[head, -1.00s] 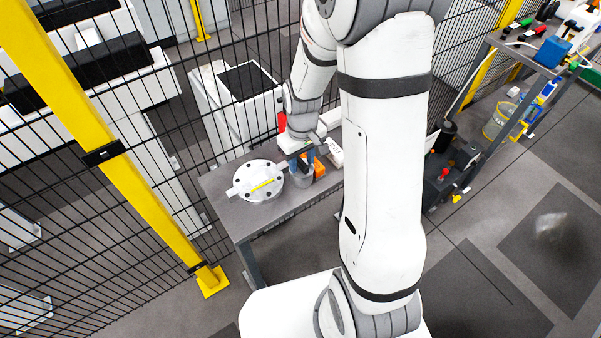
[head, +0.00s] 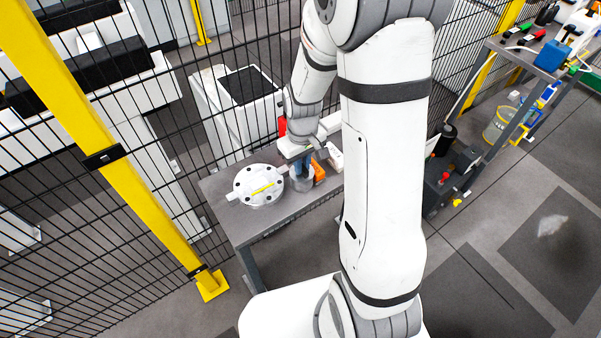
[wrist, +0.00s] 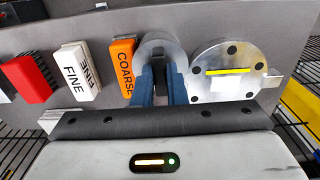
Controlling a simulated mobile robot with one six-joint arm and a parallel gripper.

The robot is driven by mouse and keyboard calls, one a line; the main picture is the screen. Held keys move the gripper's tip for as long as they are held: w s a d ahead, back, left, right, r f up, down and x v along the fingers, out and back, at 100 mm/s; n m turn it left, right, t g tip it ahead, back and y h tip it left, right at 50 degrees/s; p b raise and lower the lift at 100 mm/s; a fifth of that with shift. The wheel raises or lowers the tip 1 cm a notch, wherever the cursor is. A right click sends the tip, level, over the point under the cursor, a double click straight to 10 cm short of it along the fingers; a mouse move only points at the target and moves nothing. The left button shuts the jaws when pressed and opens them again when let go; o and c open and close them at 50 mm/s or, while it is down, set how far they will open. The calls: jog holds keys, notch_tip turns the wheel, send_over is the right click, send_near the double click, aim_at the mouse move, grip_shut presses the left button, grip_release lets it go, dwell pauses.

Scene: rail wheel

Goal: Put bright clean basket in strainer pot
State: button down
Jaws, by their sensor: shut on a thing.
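My gripper (wrist: 162,97) points down with its blue fingers shut at a round grey metal vessel with an open rim (wrist: 150,47). In the head view the fingers (head: 302,168) come down at the same grey vessel (head: 301,184) on the bench. The held part is mostly hidden between the fingers; it appears to be the basket. I cannot tell how much of the grey vessel is basket and how much is pot. A round pale flange with bolt holes and a yellow bar (wrist: 222,72) lies beside it; it also shows in the head view (head: 259,186).
An orange block marked COARSE (wrist: 123,65) stands close to the left of the vessel in the wrist view. A white block marked FINE (wrist: 76,72) and a red block (wrist: 27,79) stand farther left. The grey bench (head: 228,218) backs onto a black mesh fence.

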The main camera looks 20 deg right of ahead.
jog(key=shift+r, duration=0.1)
notch_tip(320, 180, up, 18)
jog(key=b, duration=0.1)
dwell(0.4)
jog(key=shift+a, duration=0.15)
